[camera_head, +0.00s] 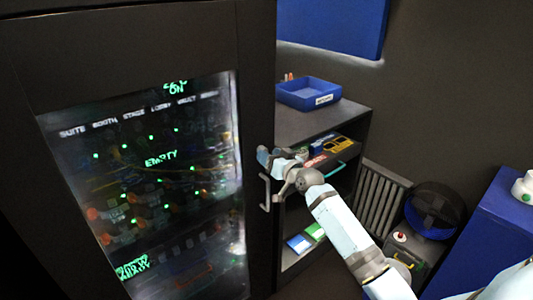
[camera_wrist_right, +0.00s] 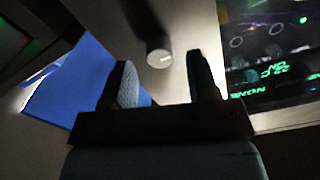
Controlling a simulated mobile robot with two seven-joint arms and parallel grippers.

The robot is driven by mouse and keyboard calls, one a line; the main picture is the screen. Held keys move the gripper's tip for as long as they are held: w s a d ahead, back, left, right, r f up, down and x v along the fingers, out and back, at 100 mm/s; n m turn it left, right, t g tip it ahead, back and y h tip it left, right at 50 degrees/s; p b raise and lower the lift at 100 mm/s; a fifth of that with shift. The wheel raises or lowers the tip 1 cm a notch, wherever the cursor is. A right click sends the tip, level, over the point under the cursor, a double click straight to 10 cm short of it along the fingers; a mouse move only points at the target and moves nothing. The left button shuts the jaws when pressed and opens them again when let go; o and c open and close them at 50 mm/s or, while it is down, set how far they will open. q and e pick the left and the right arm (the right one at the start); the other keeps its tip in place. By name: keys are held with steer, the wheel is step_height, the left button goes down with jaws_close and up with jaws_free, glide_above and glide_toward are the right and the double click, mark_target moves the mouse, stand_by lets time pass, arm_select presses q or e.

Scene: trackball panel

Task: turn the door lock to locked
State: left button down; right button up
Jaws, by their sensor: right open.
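The door lock (camera_wrist_right: 158,53) is a small round grey knob with a short pale mark, seen in the right wrist view on the dark frame beside the glass panel. The mark lies nearly sideways in that picture. My right gripper (camera_head: 272,159) is at the right edge of the dark door (camera_head: 257,75) in the head view, just above the door handle (camera_head: 265,193). Its fingers (camera_wrist_right: 162,72) are open, with the knob showing between and beyond their tips. I cannot tell any contact. In the head view the gripper hides the knob. My left gripper is not in view.
The glass panel (camera_head: 150,190) shows green lettering, including "EMPTY". Right of the door stands a dark shelf unit (camera_head: 318,126) with a blue tray (camera_head: 308,92) on top. A ribbed radiator (camera_head: 378,198), a dark bin (camera_head: 433,208) and a blue cabinet (camera_head: 490,225) stand further right.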

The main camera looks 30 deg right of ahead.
steer(key=shift+w+a, duration=0.1)
steer(key=shift+w, duration=0.9)
steer(key=c, duration=0.9)
